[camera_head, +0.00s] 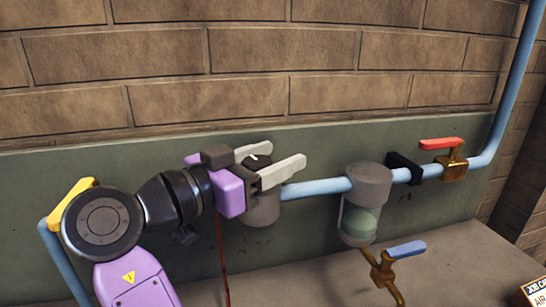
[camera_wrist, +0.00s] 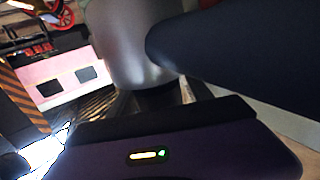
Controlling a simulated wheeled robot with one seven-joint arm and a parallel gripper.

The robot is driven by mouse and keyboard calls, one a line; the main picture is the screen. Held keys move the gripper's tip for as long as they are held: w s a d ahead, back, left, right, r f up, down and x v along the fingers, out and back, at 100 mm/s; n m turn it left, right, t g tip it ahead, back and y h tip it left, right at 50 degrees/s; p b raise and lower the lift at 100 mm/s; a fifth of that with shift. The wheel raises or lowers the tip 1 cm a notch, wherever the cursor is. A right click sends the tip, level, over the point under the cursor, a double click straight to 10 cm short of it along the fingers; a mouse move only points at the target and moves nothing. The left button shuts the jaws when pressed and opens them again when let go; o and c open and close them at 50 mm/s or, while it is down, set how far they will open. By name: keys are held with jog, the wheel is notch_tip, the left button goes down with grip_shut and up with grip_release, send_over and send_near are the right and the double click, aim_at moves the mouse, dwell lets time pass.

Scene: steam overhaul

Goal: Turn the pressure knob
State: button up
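The pressure knob (camera_head: 258,158) is a dark cap with a white mark, on top of a grey regulator body (camera_head: 263,210) in the blue pipe line. My gripper (camera_head: 287,153) reaches in from the left in the head view, with its two pale fingers apart, one on each side of the knob. The fingertips extend past the knob. Whether the fingers touch it I cannot tell, and its lower part is hidden behind the near finger. The wrist view shows a blurred grey cylinder (camera_wrist: 130,45) close up; the fingertips are not clear there.
Right of the regulator are a filter bowl (camera_head: 361,215), a red-handled valve (camera_head: 440,144) and a blue-handled brass drain valve (camera_head: 404,250). A yellow handle (camera_head: 76,198) is at the left, beside my arm. A brick wall (camera_head: 260,50) stands behind the green panel (camera_head: 320,140).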

jog(key=shift+o, duration=0.2)
dwell(0.3)
notch_tip(320, 180, up, 20)
dwell(0.5)
dwell(0.4)
jog(key=n+t+y+p, duration=0.4)
jog(key=n+y+p, duration=0.2)
jog(key=y+p, duration=0.2)
send_over(256, 170)
jog(key=w, duration=0.3)
jog(key=f, duration=1.2)
jog(key=shift+w+a+f, duration=0.2)
jog(key=shift+a+f, duration=0.15)
jog(key=shift+a, duration=0.05)
jog(key=s+f+n+y, duration=0.1)
jog(key=f, duration=0.1)
jog(key=s+f+n+y+p, duration=0.1)
jog(key=s+f, duration=0.1)
jog(key=s+f+t+y, duration=0.1)
jog(key=s+f+y, duration=0.1)
jog(key=f, duration=0.1)
jog(key=shift+d+n, duration=0.35)
jog(key=shift+n, duration=0.05)
jog(key=shift+y, duration=0.5)
jog(key=shift+w+f+p, duration=0.2)
jog(key=shift+w+p, duration=0.8)
jog(key=shift+w, duration=2.55)
